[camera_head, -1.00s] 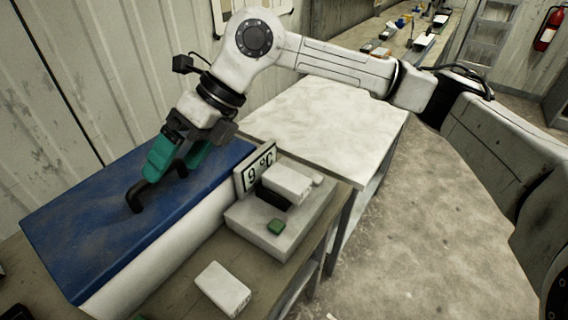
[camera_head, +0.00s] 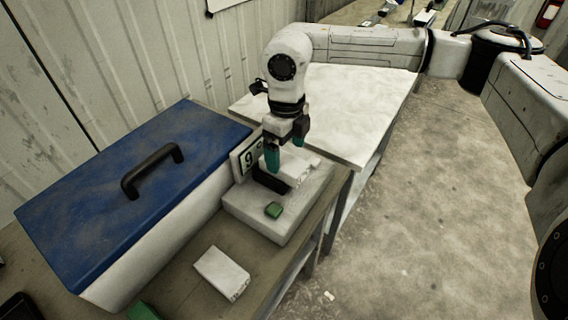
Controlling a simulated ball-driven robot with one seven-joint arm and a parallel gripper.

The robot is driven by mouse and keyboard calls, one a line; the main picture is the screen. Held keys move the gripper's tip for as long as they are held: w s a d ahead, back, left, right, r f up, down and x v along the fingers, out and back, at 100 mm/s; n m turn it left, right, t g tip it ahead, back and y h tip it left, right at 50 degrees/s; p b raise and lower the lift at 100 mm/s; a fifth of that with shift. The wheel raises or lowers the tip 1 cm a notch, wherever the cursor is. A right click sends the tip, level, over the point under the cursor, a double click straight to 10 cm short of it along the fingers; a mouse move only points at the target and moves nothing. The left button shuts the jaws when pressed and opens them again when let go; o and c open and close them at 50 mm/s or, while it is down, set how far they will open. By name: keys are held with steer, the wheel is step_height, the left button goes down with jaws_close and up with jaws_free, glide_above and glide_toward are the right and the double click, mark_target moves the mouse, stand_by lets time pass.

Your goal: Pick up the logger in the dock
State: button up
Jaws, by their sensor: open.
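A white block, seemingly the logger (camera_head: 299,168), sits in the dock beside the black part, partly covered by my gripper. My gripper (camera_head: 285,157) points down over the dock, its teal fingers open and apart, one on each side of the white block's near part. Whether they touch it, or how high above they are, I cannot tell. A second white block (camera_head: 222,272) lies loose on the bench, outside the dock.
A white chest with a blue lid (camera_head: 105,205) and black handle (camera_head: 152,170) stands left of the dock. A small temperature sign (camera_head: 243,160) stands behind the dock, partly hidden. A bare white table (camera_head: 350,110) lies beyond. Open floor is at right.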

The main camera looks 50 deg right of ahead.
mark_target(287, 162)
steer(key=shift+d+f+p, duration=0.2)
steer(key=shift+f+p, duration=0.35)
steer(key=shift+f, duration=1.65)
steer(key=c, duration=1.2)
